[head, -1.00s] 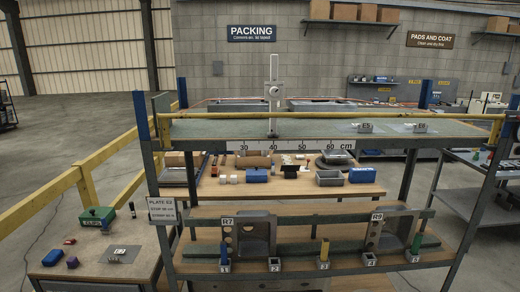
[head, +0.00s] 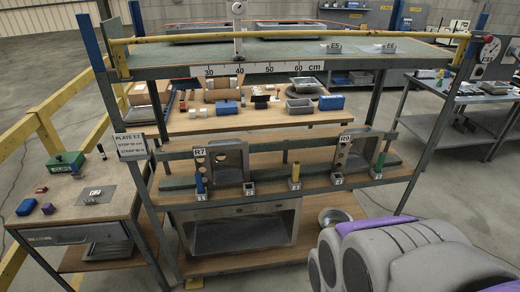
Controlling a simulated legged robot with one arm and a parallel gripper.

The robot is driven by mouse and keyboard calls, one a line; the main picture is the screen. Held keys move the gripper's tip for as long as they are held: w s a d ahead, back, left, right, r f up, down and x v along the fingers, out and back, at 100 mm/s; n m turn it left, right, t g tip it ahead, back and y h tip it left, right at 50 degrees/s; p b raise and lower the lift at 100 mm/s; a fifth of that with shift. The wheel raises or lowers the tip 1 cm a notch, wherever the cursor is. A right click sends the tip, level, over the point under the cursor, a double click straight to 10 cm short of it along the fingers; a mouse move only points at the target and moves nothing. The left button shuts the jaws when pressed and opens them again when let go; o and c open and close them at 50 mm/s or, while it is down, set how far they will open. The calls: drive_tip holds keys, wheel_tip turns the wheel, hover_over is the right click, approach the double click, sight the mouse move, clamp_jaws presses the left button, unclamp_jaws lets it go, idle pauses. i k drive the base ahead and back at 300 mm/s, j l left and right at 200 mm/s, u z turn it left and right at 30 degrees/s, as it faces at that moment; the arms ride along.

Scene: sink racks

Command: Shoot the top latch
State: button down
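A pale upright post with a round knob (head: 238,8) stands at the top shelf's front edge, near the 40 mark of the white centimetre scale (head: 258,70). It is the only latch-like fitting I make out on the top shelf (head: 280,52); I cannot tell whether it is the top latch. A yellow rail (head: 330,37) runs along that shelf. A grey and purple part of my own arm fills the lower right. My gripper's fingers do not show.
Below, the rack's middle shelf holds frames R7 (head: 228,160) and R9 (head: 355,150) and several small numbered sockets, some with coloured pegs. A side table (head: 110,212) stands left with a green box (head: 67,163). A grey cart (head: 425,122) stands right. Floor shows between rack and cart.

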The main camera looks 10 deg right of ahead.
sight(489, 39)
drive_tip(key=z, duration=1.5)
